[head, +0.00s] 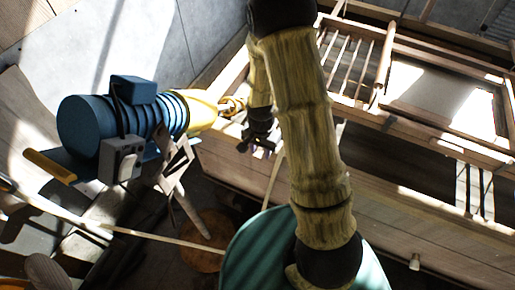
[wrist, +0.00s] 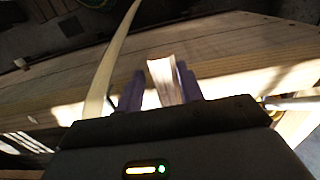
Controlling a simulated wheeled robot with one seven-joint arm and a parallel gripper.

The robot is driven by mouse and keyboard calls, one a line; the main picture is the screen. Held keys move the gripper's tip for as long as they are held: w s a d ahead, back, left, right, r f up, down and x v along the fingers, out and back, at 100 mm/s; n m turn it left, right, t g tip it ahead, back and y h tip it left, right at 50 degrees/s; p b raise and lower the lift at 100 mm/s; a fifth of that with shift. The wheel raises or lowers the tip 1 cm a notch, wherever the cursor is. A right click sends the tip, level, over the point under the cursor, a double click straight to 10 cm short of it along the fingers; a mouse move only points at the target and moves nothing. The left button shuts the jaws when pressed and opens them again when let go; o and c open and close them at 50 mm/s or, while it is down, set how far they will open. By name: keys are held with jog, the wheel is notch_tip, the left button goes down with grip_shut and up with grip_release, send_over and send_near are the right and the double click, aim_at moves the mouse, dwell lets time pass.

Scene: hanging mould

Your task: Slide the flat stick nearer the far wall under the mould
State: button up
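My gripper (head: 258,140) hangs at the end of my arm, left of the large wooden frame in the head view. In the wrist view its purple fingers (wrist: 160,90) stand on both sides of a pale flat wooden stick (wrist: 164,78) and appear closed on it. Only a short end of that stick shows; the rest is hidden. The wooden frame (head: 389,45), which looks like the mould, lies at upper right in the head view, over a long wooden trough (head: 400,215). Other flat sticks cannot be told apart surely.
A thin curved pole (wrist: 108,60) rises just left of the fingers. A blue motor (head: 95,125) with a yellow nose stands left of my gripper in the head view. A wooden disc (head: 203,245) lies low.

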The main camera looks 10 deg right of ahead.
jog(key=shift+o, duration=0.9)
jog(key=shift+d, duration=0.1)
jog(key=shift+r, duration=0.15)
notch_tip(320, 180, up, 17)
